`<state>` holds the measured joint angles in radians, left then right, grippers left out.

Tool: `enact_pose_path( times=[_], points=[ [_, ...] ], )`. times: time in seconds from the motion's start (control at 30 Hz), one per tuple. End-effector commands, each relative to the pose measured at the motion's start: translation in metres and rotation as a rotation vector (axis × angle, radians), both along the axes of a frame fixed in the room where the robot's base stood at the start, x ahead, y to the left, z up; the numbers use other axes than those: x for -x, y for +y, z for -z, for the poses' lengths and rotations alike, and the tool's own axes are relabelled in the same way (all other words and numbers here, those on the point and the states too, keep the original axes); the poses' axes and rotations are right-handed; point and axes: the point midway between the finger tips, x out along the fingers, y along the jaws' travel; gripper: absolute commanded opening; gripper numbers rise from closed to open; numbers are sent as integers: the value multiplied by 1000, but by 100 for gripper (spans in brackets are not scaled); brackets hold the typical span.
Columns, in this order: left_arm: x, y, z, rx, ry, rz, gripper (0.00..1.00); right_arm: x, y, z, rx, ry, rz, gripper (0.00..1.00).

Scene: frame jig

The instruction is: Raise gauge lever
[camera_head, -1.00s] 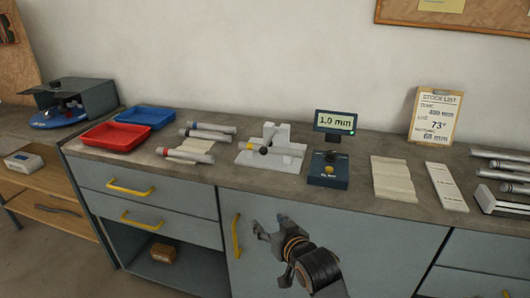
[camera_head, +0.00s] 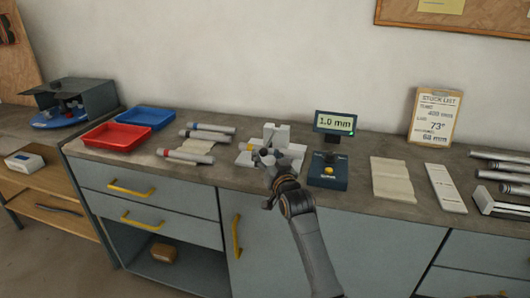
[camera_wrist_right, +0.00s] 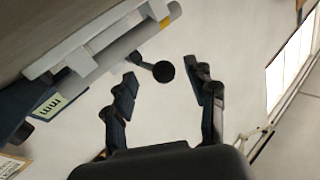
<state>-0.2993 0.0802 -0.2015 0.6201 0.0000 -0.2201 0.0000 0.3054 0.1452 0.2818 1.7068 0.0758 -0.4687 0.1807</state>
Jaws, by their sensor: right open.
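The white frame jig (camera_head: 276,135) stands on the bench, with its lower part partly hidden behind my right gripper in the head view. My right gripper (camera_head: 268,158) is in front of the jig at about its height. In the right wrist view the jig (camera_wrist_right: 100,45) is at the upper left. A lever with a dark round knob (camera_wrist_right: 164,71) sticks out from it. The knob lies between and beyond the open fingertips of my right gripper (camera_wrist_right: 163,82), and seems apart from both. My left gripper is not in view.
A small display (camera_head: 334,123) reading 1.0 mm stands behind a dark blue box (camera_head: 328,171), right of the jig. Several tubes (camera_head: 190,155) lie to the left, by red (camera_head: 116,136) and blue trays (camera_head: 147,117). A pale sheet (camera_head: 393,180) lies to the right.

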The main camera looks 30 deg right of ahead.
Motion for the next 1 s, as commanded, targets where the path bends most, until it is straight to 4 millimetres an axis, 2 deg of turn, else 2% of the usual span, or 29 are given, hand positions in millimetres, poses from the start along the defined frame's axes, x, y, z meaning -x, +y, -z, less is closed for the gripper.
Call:
enact_pose_path(
  times=[0.2, 0.53, 0.57, 0.83, 1.0],
  points=[
    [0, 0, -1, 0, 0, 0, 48, -18, -5, 0, 0, 0, 0, 56],
    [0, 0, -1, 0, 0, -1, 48, -21, -6, 0, 0, 0, 0, 56],
    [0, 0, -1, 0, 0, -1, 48, -21, -6, 0, 0, 0, 0, 54],
    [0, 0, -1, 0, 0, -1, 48, -21, -6, 0, 0, 0, 0, 0],
    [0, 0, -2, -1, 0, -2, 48, -21, -6, 0, 0, 0, -1, 0]
  ],
)
